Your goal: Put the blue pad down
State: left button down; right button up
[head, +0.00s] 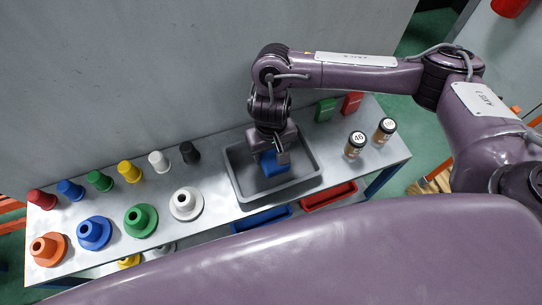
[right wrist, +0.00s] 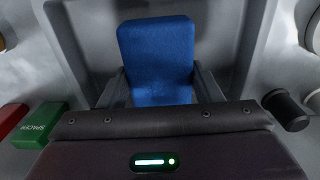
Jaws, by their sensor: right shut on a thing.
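The blue pad (head: 271,162) is held by my right gripper (head: 268,150) over the grey tray (head: 234,186). In the right wrist view the blue pad (right wrist: 156,55) sits between the two fingers of my right gripper (right wrist: 157,85), which is shut on it. The tray (right wrist: 238,30) shows behind the pad there. I cannot tell whether the pad touches the tray's floor. My left gripper is not in view.
Coloured spindles and flanged cones, such as the white cone (head: 186,203), stand left of the tray. A black spindle (head: 189,153) is close to its left side. Green (head: 326,109) and red (head: 352,103) blocks and two jars (head: 355,144) stand to the right.

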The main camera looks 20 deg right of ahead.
aim_at(271, 152)
notch_tip(271, 152, down, 3)
jog(key=shift+r+b, duration=0.1)
jog(key=shift+b, duration=0.35)
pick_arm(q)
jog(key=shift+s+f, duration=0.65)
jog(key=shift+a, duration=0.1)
pick_arm(e)
jog(key=shift+f, duration=0.2)
jog(key=o, duration=0.9)
jog(key=shift+o, duration=0.2)
notch_tip(271, 152, up, 12)
jog(key=p, duration=0.3)
jog(key=shift+r, duration=0.1)
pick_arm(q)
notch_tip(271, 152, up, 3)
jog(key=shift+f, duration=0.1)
